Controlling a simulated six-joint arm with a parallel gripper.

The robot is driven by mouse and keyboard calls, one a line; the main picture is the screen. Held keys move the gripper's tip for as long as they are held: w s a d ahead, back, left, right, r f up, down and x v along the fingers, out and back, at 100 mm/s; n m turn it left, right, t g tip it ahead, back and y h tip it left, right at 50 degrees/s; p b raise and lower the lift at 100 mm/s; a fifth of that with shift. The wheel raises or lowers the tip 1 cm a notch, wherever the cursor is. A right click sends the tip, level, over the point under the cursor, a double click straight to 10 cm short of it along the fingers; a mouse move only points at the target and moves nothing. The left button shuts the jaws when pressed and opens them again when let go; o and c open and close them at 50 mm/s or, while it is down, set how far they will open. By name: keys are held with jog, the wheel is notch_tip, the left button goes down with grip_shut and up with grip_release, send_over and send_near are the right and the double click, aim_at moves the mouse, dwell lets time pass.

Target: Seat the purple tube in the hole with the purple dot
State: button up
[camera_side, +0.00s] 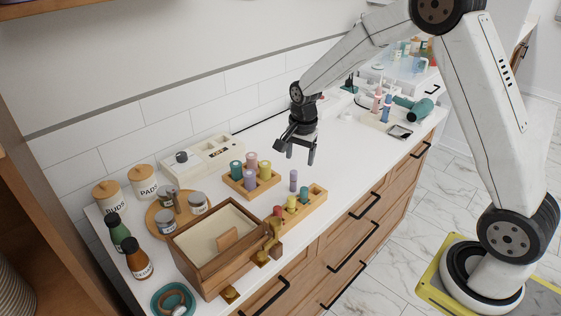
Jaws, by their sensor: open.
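My gripper (296,153) is open and empty, pointing down above the counter, behind and above the wooden racks. A slim purple tube (293,180) stands upright between the two racks; I cannot tell whether its foot is on the counter. Coloured dots by the holes are too small to make out.
A wooden box (205,258) with a brass latch stands left of the long rack. Jars (167,218), bottles (137,258) and a teal dish (173,300) crowd the left end. A white tray (210,157) lies by the wall.

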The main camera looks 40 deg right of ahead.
aim_at(294, 171)
jog(key=w+m, duration=0.1)
jog(key=w+d+f+m, duration=0.1)
jog(key=m, duration=0.1)
jog(key=w+d+f+m, duration=0.1)
jog(key=w, duration=0.1)
jog(key=shift+d+g, duration=0.25)
jog(key=shift+g, duration=0.05)
jog(key=shift+f, duration=1.3)
jog(key=shift+a+f, duration=0.1)
jog(key=shift+f, duration=2.45)
grip_shut()
